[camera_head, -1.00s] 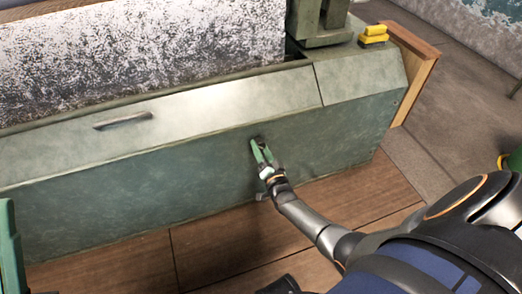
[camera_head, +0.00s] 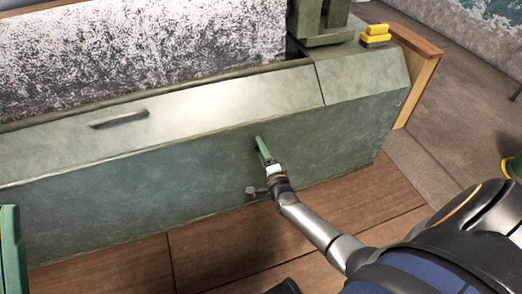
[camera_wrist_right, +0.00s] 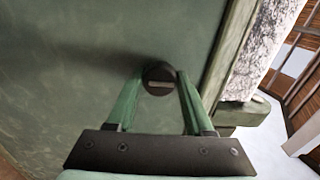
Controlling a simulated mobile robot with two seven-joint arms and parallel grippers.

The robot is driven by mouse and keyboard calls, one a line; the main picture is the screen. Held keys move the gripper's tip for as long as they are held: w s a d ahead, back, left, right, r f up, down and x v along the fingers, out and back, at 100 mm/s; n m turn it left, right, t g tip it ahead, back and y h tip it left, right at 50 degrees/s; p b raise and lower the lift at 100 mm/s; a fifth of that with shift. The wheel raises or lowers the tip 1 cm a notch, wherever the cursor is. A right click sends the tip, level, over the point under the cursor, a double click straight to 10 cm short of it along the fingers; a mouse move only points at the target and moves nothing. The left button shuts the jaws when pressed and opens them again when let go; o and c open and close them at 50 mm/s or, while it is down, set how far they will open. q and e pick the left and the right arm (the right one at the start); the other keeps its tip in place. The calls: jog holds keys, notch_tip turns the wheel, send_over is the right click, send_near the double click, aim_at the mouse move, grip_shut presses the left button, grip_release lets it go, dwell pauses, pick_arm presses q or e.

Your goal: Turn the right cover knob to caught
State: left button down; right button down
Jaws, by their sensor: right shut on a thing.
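The right cover knob (camera_wrist_right: 160,78) is a small dark round knob with a pale bar across its face, on the green front panel (camera_head: 130,185). In the wrist view it sits between the tips of my right gripper (camera_wrist_right: 158,84), whose two green fingers are shut on it from both sides. In the head view my right gripper (camera_head: 261,146) reaches the panel right of the middle, and the fingers mostly hide the knob. I cannot read the knob's setting. A green part of my left gripper (camera_head: 11,250) shows at the left edge; its fingertips cannot be made out.
A sloped pale green cover with a bar handle (camera_head: 118,119) lies above the panel, in front of a speckled white surface (camera_head: 150,50). Yellow blocks (camera_head: 376,34) sit at the top right by a wooden end board (camera_head: 417,75).

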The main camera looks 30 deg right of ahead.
jog(key=shift+m, duration=0.4)
jog(key=shift+c, duration=1.5)
grip_release()
jog(key=p+v, duration=0.3)
jog(key=v, duration=0.9)
jog(key=shift+s+p, duration=0.3)
jog(key=shift+p, duration=0.1)
